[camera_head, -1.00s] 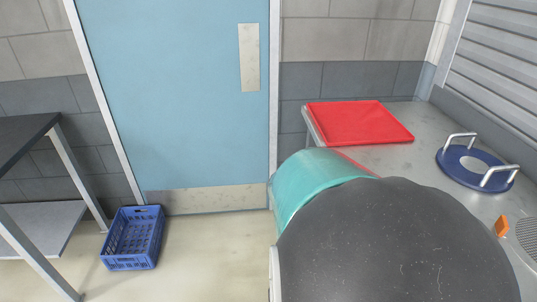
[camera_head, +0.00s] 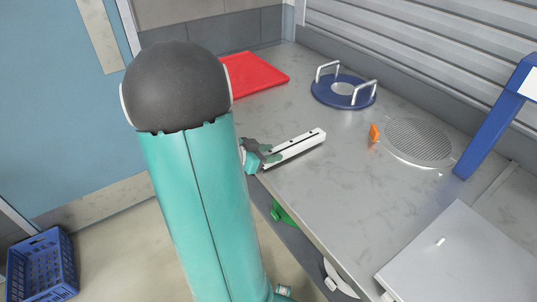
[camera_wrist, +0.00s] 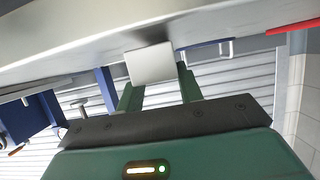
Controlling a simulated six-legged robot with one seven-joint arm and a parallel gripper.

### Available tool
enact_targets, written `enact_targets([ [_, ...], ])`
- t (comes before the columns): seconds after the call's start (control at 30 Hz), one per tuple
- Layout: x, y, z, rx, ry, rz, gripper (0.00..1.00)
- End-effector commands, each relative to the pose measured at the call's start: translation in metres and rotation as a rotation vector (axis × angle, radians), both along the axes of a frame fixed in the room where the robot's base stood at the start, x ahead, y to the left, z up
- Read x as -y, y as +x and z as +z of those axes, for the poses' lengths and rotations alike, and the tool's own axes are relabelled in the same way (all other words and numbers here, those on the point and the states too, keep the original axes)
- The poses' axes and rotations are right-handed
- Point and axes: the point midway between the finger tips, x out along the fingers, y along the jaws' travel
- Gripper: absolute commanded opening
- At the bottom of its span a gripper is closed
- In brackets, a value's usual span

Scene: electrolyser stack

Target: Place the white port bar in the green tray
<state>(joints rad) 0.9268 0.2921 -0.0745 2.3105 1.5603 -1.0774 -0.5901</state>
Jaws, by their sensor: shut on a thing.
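My gripper (camera_head: 262,156) is shut on the white port bar (camera_head: 305,142), a long white piece with a dark slot along its side. The bar points out to the right over the front edge of the grey worktop; its exact height is unclear. In the wrist view the pale end of the bar (camera_wrist: 150,64) shows between my two green fingers (camera_wrist: 160,88).
The grey worktop (camera_head: 340,190) carries a red tray (camera_head: 258,72), a blue ring with two handles (camera_head: 343,91), an orange piece (camera_head: 375,132), a round perforated plate (camera_head: 420,140) and a blue post (camera_head: 495,115). A pale panel (camera_head: 465,265) lies front right. A blue crate (camera_head: 42,265) stands on the floor.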

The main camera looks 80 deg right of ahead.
Motion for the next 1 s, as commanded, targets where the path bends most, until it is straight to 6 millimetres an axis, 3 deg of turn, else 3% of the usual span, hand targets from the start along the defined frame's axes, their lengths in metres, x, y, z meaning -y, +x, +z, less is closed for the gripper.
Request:
enact_targets([
  [0.47,-0.0002,0.0,-0.0109,0.0,-0.001,0.0,0.07],
  [0.5,-0.0003,0.0,-0.0109,0.001,-0.001,0.0,0.42],
  [0.6,-0.0002,-0.0001,-0.0108,0.001,-0.001,0.0,0.58],
  [1.0,-0.0031,0.0035,-0.0048,0.002,-0.002,0.002,0.58],
])
